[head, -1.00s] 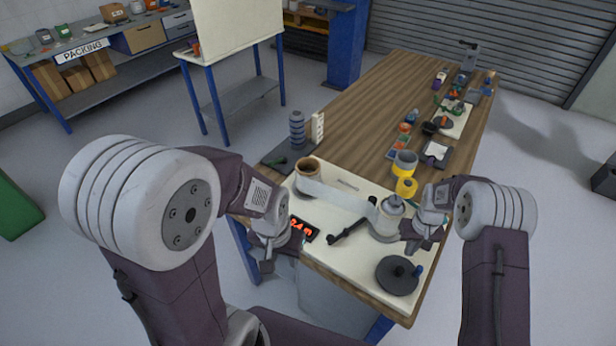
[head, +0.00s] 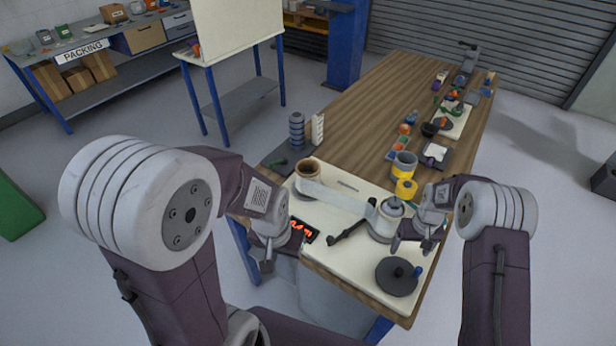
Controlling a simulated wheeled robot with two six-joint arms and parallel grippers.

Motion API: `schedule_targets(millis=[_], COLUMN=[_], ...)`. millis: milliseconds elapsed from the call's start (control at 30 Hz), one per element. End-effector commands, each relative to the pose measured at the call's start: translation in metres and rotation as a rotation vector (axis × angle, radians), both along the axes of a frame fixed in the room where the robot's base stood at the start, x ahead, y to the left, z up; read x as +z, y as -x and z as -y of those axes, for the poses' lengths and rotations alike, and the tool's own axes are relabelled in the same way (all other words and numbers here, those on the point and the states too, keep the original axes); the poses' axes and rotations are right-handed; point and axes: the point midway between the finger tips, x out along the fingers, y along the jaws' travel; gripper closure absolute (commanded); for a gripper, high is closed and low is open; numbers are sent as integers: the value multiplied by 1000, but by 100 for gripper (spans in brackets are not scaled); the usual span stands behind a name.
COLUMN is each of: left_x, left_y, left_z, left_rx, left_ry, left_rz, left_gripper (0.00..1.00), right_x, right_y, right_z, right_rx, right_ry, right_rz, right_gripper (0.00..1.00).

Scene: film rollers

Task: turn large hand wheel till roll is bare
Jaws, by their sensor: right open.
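The large hand wheel (head: 397,284) is a dark disc with a blue knob (head: 417,271), flat at the front right of the pale board (head: 340,262). A whitish film strip (head: 338,198) runs from the roll with a brown core (head: 308,171) to the white roll (head: 384,226) on the right. A black crank bar (head: 349,232) lies between them. My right gripper (head: 413,249) is open and empty, beside the white roll and behind the wheel. My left gripper (head: 269,256) hangs at the board's left front edge; its jaws are unclear.
Yellow and grey rolls (head: 405,175) stand behind the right gripper. A grey stacked post (head: 296,130) and a white holed block (head: 318,129) stand at the left edge. Small parts and trays line the table's right side. The wooden middle (head: 372,115) is clear.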

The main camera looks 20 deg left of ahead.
Motion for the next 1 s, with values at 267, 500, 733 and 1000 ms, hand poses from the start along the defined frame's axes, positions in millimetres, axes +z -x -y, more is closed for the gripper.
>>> schedule_targets(millis=[267, 500, 733, 1000], left_x=[27, 45, 48, 47], left_y=[0, 0, 0, 0], left_z=[0, 0, 0, 0], left_rx=[0, 0, 0, 0], left_ry=[0, 0, 0, 0], left_rz=[0, 0, 0, 0], left_gripper=[64, 64, 64, 64], right_x=[33, 56, 61, 61], right_y=[0, 0, 0, 0], right_z=[0, 0, 0, 0], right_rx=[0, 0, 0, 0], right_ry=[0, 0, 0, 0], right_rz=[0, 0, 0, 0], right_gripper=[18, 18, 18, 18])
